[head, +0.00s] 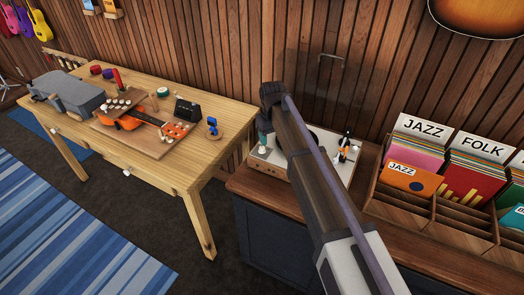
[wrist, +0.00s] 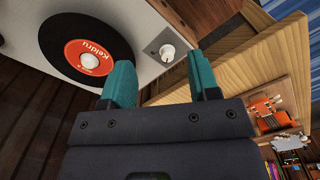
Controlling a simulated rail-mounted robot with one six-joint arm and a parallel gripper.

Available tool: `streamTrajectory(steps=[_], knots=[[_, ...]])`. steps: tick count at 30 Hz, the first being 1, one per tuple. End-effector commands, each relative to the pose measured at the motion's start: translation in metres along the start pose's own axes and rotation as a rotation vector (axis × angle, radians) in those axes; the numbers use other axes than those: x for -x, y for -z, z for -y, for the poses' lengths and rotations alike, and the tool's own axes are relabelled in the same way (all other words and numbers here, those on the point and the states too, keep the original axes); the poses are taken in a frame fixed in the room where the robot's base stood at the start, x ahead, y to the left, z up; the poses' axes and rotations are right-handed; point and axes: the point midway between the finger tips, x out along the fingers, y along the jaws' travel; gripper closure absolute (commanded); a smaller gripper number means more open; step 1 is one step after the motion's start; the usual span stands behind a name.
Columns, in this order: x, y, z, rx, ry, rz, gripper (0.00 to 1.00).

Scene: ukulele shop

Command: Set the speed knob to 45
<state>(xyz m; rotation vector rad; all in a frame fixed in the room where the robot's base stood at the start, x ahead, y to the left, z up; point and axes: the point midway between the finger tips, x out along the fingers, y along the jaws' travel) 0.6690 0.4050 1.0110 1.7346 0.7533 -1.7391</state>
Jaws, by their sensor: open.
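The white speed knob (wrist: 167,52) sits on a small grey plate at the corner of the pale turntable (wrist: 130,20) in the wrist view. Its markings are too small to read. My gripper (wrist: 162,80) is open, with teal fingers spread to either side of the knob's line and apart from it; nothing is between them. In the head view the turntable (head: 285,178) stands on a wooden-topped cabinet, and my gripper (head: 264,142) is at its left side. My arm covers much of the turntable, and I cannot make out the knob there.
A black record (wrist: 60,50) with a red label lies on the turntable. The workbench (head: 225,110) with an orange ukulele (head: 145,118) is at the left.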

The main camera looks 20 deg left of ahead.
Motion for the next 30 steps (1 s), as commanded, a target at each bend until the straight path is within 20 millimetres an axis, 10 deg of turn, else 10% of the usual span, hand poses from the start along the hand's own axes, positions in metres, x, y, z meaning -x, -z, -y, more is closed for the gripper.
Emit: streamTrajectory(steps=[1,4,13,30], knots=[[-0.003,0.054,0.007,0.075,0.0,0.001,0.45],[-0.001,0.083,0.0,0.187,0.0,0.001,0.45],[-0.013,0.072,0.001,0.239,0.0,0.0,0.45],[-0.111,0.072,0.0,0.236,0.0,0.0,0.45]])
